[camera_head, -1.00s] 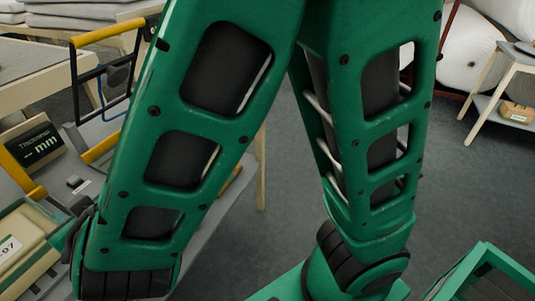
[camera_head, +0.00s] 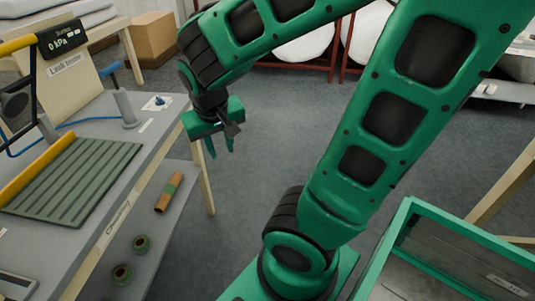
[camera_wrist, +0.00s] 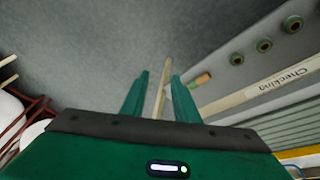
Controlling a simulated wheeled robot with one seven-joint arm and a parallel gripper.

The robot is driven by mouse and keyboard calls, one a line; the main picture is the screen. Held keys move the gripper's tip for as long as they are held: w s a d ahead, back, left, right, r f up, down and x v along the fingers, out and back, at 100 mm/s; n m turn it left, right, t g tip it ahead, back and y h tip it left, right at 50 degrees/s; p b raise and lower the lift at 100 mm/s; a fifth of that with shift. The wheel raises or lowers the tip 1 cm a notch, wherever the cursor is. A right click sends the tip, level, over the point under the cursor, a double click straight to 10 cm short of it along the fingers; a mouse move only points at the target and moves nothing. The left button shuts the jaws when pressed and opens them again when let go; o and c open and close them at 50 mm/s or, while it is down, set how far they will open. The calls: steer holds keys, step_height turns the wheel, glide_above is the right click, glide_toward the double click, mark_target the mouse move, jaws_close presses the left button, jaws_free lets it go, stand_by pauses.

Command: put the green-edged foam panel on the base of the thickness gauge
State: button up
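I do not see the green-edged foam panel or the thickness gauge in either current view. My gripper (camera_head: 220,148) hangs over the floor, to the right of the grey bench and apart from it. Its two green fingers point down in the head view. In the wrist view my gripper (camera_wrist: 159,78) has its fingers spread, with nothing between them but floor and a wooden leg behind.
The grey bench (camera_head: 95,128) at left bears a ribbed green mat (camera_head: 75,185), a "Leak tester" board (camera_head: 72,80) and a grey post with a blue handle (camera_head: 124,105). A lower shelf (camera_head: 150,225) holds small rolls. Floor (camera_head: 255,180) is clear beside the bench.

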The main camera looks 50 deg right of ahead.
steer(key=s+d+r+m+g+y, duration=0.1)
steer(key=s+d, duration=0.3)
steer(key=s, duration=1)
steer(key=shift+d+r+m+g+y, duration=0.2)
steer(key=shift+r+m+g+y, duration=0.25)
steer(key=shift+g+y, duration=0.45)
